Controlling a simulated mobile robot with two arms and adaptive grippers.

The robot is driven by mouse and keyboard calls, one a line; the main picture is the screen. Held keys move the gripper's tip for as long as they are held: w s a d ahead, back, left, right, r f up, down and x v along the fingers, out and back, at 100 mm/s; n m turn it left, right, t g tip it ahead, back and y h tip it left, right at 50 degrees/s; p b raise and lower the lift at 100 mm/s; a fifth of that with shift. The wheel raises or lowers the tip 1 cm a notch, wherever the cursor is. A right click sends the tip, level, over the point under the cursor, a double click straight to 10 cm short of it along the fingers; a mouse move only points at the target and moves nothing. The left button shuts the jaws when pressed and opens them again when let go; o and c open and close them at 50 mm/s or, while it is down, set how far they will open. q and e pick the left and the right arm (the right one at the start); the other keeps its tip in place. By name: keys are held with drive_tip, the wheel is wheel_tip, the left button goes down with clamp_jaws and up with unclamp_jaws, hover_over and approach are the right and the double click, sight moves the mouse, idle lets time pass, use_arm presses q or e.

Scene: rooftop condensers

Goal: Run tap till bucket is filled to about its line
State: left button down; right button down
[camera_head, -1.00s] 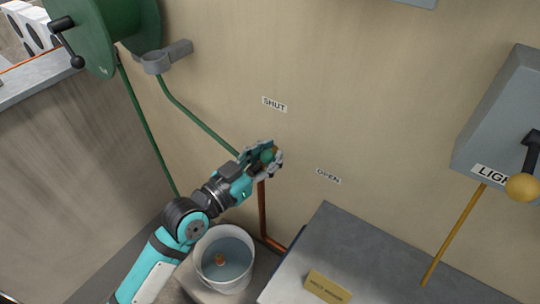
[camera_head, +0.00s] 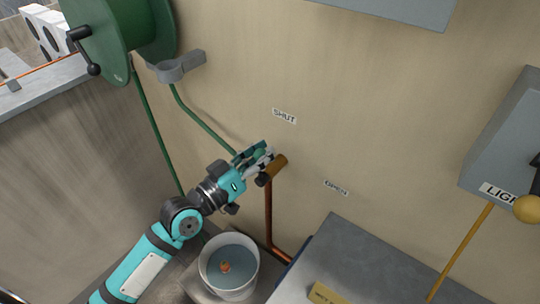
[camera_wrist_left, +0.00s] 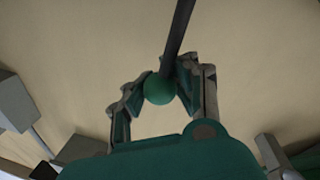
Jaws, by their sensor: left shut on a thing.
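A copper pipe (camera_head: 268,210) climbs the wall to a brown tap (camera_head: 277,167). The wall labels SHUT (camera_head: 284,116) and OPEN (camera_head: 336,187) are above and to the lower right of the tap. My left gripper (camera_head: 260,157) is beside the tap, shut on the green ball of the tap lever. In the left wrist view the green ball (camera_wrist_left: 159,89) sits between my fingers, with its dark rod (camera_wrist_left: 178,40) running up. A white bucket (camera_head: 208,281) stands below, holding water with an orange float (camera_head: 225,267). I cannot make out a fill line or a water stream. My right gripper is not in view.
A green hose reel (camera_head: 120,35) and grey bracket (camera_head: 178,68) are at upper left. A grey slab (camera_head: 365,262) with a brass plate (camera_head: 325,294) is right of the bucket. A grey LIGHT switch box (camera_head: 500,140) is at far right.

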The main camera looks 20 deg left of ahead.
use_arm(q)
drive_tip(key=shift+a+f+n, duration=0.1)
drive_tip(key=shift+f+n, duration=0.5)
drive_tip(key=c, duration=1.6)
unclamp_jaws()
drive_tip(key=o, duration=0.6)
drive_tip(key=shift+s+a+r, duration=0.25)
drive_tip(key=shift+a, duration=0.15)
drive_tip(key=shift+o, duration=0.5)
drive_tip(key=shift+w+r, duration=0.1)
drive_tip(key=shift+d, duration=0.1)
drive_tip(key=v, duration=1.2)
